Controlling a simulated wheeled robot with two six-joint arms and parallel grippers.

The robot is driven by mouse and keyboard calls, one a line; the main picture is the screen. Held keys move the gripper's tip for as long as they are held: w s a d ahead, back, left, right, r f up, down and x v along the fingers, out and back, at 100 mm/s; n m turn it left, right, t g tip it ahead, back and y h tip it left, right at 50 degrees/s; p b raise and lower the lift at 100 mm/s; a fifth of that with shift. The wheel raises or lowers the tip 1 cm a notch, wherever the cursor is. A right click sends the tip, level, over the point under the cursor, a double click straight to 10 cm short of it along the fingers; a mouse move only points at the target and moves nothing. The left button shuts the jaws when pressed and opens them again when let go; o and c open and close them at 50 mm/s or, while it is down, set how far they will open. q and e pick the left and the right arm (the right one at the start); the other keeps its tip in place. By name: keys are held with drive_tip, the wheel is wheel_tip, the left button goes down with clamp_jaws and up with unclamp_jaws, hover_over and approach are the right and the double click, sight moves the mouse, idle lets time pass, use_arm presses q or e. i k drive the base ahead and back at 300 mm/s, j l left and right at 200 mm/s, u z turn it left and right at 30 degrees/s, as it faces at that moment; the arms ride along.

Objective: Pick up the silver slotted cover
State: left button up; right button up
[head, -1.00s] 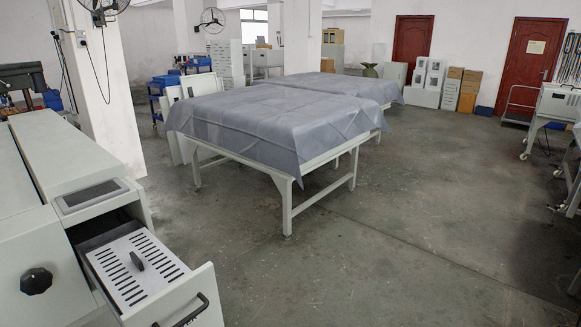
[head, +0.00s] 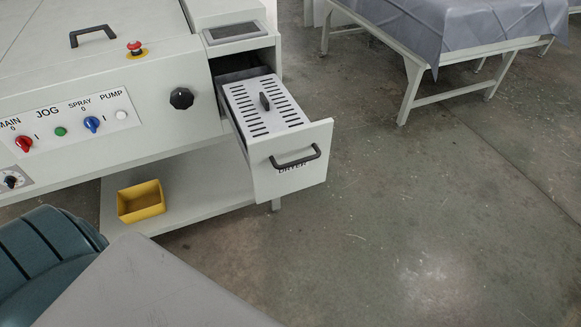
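The silver slotted cover (head: 252,108) lies flat in the open drawer (head: 291,164) of the plate processor in the head view. It has two rows of dark slots. Neither of my grippers is in view.
The processor body (head: 150,70) has a control panel (head: 68,126) with knobs and a red stop button (head: 134,46). A yellow bin (head: 141,203) sits on the lower shelf. A grey surface and a dark green object are at bottom left. Floor right of the drawer is clear.

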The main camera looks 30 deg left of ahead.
sight(260, 107)
drive_tip(key=i+j+u, duration=0.25)
drive_tip(key=i, duration=1.1)
drive_tip(key=k+l, duration=0.05)
drive_tip(key=l, duration=0.05)
